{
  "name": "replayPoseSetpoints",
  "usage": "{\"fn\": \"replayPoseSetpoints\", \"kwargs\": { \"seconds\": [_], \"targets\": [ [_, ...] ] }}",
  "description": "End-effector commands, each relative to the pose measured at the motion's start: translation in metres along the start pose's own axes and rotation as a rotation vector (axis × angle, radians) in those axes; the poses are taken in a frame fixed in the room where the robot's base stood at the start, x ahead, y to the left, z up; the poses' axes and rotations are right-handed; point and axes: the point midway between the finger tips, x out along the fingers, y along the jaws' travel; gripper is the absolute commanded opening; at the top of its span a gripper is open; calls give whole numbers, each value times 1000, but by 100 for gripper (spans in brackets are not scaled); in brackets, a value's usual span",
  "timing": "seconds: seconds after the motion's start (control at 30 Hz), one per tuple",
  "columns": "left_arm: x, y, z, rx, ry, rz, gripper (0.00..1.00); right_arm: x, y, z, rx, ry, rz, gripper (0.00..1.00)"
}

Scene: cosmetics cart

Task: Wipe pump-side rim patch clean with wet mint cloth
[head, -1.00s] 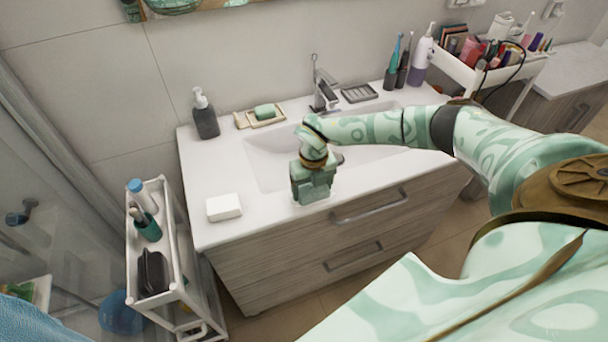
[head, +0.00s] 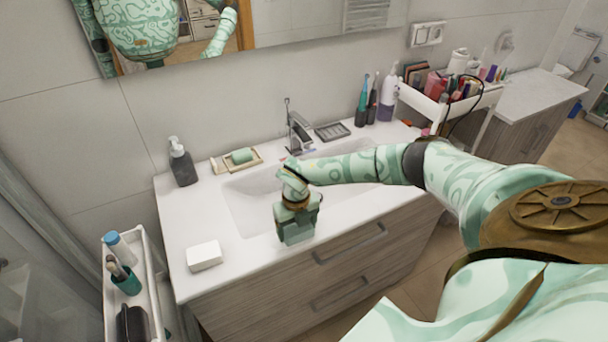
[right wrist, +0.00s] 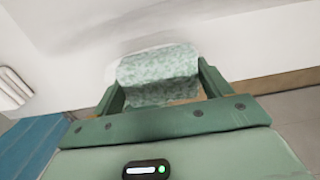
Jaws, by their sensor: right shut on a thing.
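My right gripper (head: 298,238) is over the front rim of the white sink basin (head: 245,200). The right wrist view shows the gripper (right wrist: 160,85) shut on a speckled mint cloth (right wrist: 158,72) between its fingers. In the head view the cloth is hidden behind the gripper. A dark pump bottle (head: 182,165) stands upright at the back left of the counter, apart from the gripper. I cannot make out a dirty patch on the rim. Whether the cloth touches the counter is unclear. My left gripper is not in view.
A white block (head: 204,256) lies on the front left counter. A soap dish with green soap (head: 241,156) and the faucet (head: 297,130) stand behind the basin. A cart (head: 148,262) is at left. The counter's left part is mostly free.

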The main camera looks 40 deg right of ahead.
Motion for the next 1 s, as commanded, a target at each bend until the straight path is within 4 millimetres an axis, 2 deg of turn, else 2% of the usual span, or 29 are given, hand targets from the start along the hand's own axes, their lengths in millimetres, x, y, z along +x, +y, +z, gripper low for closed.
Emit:
{"fn": "replayPoseSetpoints", "kwargs": {
  "seconds": [0.33,0.73,0.87,1.0],
  "targets": [
    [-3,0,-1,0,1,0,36,0,20,0,-2,0,1,59],
    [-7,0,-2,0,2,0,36,0,59,0,-2,1,0,59],
    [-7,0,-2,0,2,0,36,0,62,0,-1,1,-1,59],
    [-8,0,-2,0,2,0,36,0,56,0,1,1,-1,59]
  ]
}}
